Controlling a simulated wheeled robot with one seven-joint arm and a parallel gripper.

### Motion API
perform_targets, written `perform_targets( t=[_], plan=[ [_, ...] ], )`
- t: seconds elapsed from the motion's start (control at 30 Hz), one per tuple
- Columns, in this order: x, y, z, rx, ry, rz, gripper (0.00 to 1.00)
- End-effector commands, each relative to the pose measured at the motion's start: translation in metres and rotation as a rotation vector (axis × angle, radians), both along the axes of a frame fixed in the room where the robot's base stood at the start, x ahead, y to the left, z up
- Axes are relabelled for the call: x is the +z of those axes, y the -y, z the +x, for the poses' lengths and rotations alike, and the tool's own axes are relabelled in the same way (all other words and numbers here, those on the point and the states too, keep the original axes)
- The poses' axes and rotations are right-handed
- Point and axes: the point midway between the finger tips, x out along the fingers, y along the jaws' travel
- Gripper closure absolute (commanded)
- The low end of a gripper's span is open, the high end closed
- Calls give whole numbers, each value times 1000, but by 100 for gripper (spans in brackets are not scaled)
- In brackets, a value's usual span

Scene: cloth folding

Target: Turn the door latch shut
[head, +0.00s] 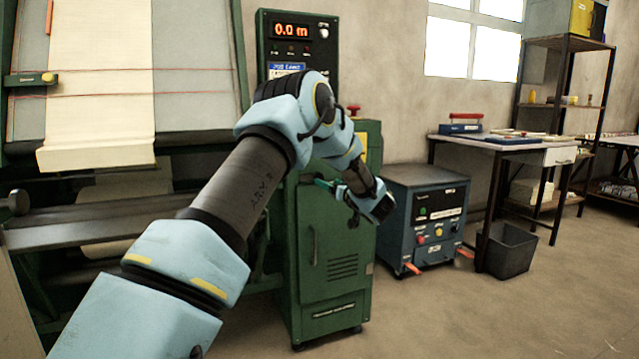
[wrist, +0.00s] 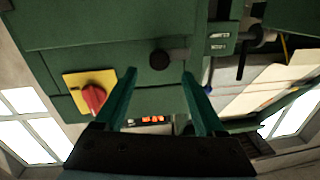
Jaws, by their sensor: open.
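The green machine cabinet (head: 335,290) stands at the centre of the head view, with a door front and a slim vertical handle (head: 311,246). My gripper (head: 322,184) is near the upper part of this cabinet, partly hidden by my own arm. In the wrist view, my gripper (wrist: 159,74) is open, its two green fingers spread apart. A dark round knob (wrist: 160,59), which may be the door latch, shows between the fingertips on a green panel. Nothing is held. I cannot tell whether the fingers touch the knob or how the latch is turned.
A red rotary switch (wrist: 93,97) on a yellow plate sits left of the fingers in the wrist view. A blue-grey control box (head: 425,220) stands right of the cabinet, with a dark bin (head: 508,252) beyond. A cloth machine (head: 100,150) is at left. Floor at front right is clear.

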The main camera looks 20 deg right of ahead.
Motion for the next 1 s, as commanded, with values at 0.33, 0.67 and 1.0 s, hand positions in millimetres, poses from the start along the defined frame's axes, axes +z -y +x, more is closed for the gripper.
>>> perform_targets(
  t=[0.33,0.67,1.0],
  plan=[
    [0,-11,50,-1,1,-2,29],
    [0,-12,57,-2,0,0,29],
    [0,-12,57,-2,0,-1,59]
  ],
)
